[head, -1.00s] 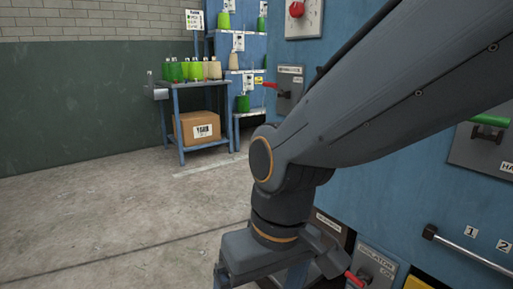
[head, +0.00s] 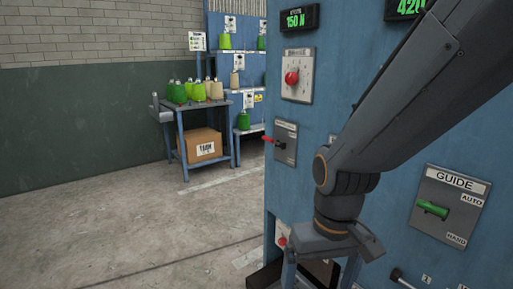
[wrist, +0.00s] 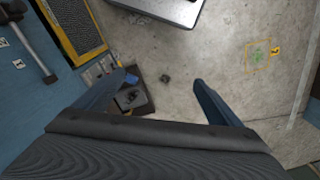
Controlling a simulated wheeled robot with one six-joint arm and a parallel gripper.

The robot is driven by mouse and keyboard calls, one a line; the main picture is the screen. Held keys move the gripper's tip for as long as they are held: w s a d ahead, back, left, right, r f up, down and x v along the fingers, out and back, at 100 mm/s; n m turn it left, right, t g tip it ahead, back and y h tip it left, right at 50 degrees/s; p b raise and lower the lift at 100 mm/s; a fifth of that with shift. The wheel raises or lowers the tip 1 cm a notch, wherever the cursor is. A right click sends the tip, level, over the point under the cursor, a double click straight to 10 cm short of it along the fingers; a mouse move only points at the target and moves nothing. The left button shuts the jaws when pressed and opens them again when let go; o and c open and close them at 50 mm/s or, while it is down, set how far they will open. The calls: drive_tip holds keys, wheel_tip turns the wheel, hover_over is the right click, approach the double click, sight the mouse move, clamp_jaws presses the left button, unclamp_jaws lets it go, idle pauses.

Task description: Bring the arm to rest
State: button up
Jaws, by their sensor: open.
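My dark grey arm (head: 400,110) comes in from the upper right in the head view and bends at an orange-ringed joint. My gripper (head: 320,275) hangs below it in front of the blue machine cabinet (head: 360,60), its fingertips cut off by the bottom edge. In the wrist view my gripper (wrist: 160,78) is open, with two blue fingers spread wide and nothing between them.
The cabinet carries a red dial (head: 292,78), a red lever (head: 268,140) and a green GUIDE switch (head: 432,209) close to my arm. A table (head: 205,102) with green and pale yarn cones stands at the back, a carton (head: 202,146) below. Floor to the left is clear.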

drive_tip(key=s+d+r+m+p, duration=0.2)
drive_tip(key=d+r+p, duration=0.5)
drive_tip(key=p, duration=0.3)
drive_tip(key=shift+d+r+h, duration=0.2)
drive_tip(key=shift+r+h, duration=0.1)
drive_tip(key=shift+r, duration=0.6)
